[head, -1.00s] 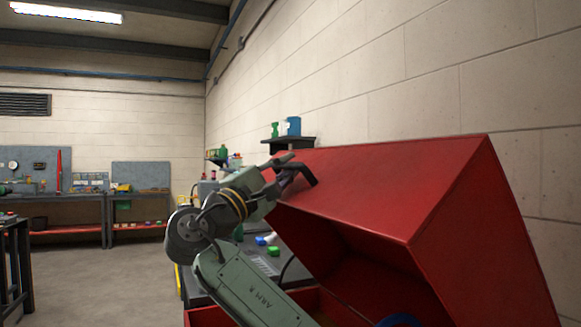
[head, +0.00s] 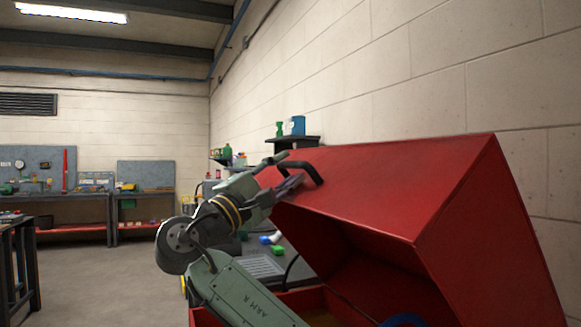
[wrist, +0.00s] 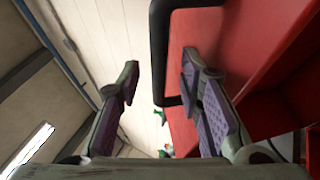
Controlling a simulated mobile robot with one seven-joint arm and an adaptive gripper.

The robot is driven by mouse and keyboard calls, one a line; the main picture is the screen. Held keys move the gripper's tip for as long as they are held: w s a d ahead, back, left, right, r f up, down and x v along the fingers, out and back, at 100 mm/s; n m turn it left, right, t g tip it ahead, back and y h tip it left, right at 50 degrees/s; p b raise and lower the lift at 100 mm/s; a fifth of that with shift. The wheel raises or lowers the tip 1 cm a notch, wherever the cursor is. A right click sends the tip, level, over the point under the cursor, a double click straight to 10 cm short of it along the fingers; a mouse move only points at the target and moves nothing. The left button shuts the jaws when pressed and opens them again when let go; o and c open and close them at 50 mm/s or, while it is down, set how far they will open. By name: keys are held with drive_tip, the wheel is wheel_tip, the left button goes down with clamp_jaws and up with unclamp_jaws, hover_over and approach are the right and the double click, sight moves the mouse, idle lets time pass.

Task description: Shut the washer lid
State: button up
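The red washer lid (head: 390,190) stands raised, tilted open above the red washer body (head: 315,303) in the head view. Its dark handle (head: 313,168) is on the lid's upper left part and also shows in the wrist view (wrist: 159,50). My gripper (head: 292,174) is beside the handle, on its left in the head view. In the wrist view my gripper (wrist: 158,78) is open, with its fingers spread. The handle's bar shows in the space between the fingertips, nearer the right one. I cannot tell whether it touches either finger.
A blue round thing (head: 403,320) shows inside the washer. Behind my arm is a dark bench (head: 262,266) with small coloured parts. A wall shelf (head: 293,142) holds green and blue bottles. Workbenches (head: 85,196) stand at the far left, with open floor before them.

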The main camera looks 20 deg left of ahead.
drive_tip(key=v, duration=0.5)
drive_tip(key=shift+c, duration=0.4)
